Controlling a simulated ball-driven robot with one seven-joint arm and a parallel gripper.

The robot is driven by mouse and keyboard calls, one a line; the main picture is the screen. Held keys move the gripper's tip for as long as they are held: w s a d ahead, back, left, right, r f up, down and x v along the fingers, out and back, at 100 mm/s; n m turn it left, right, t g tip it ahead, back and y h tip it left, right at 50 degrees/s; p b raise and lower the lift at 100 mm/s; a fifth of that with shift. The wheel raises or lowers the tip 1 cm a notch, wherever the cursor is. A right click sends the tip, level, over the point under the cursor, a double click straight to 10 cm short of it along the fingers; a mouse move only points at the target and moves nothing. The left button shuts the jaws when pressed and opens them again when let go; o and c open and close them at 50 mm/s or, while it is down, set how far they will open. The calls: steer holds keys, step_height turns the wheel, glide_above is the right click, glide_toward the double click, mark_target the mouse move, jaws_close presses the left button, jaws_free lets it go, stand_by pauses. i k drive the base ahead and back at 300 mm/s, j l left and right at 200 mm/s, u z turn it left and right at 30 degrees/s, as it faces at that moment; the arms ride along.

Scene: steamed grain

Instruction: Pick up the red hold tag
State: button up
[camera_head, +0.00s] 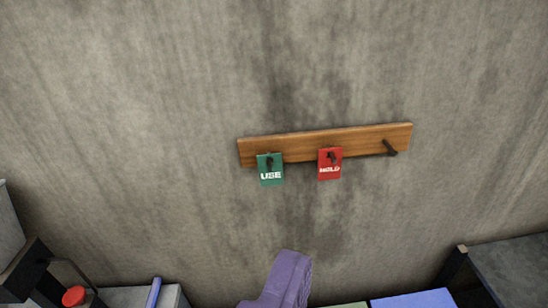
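The red hold tag (330,165) hangs from a dark peg on a wooden rail (310,145) fixed to the wall. White lettering shows on its face. A green tag (270,171) marked USE hangs from another peg to its left. A purple piece (284,280) at the bottom centre looks like part of my gripper. It is below the tags in the picture and apart from them. I cannot make out two fingertips or whether they are open.
A third peg (390,148) at the rail's right end is bare. The stained grey wall (130,120) around the rail is clear. Along the bottom are a red round cap (73,296), a blue rod (153,293), a blue flat surface (412,300) and a dark grey surface (515,268).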

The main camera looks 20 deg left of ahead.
mark_target(327, 170)
steer(key=i+l+u, duration=0.1)
steer(key=u, duration=0.3)
steer(key=i+l+u, duration=0.25)
steer(key=u, duration=0.2)
steer(key=i+l+u, duration=0.2)
steer(key=u, duration=0.2)
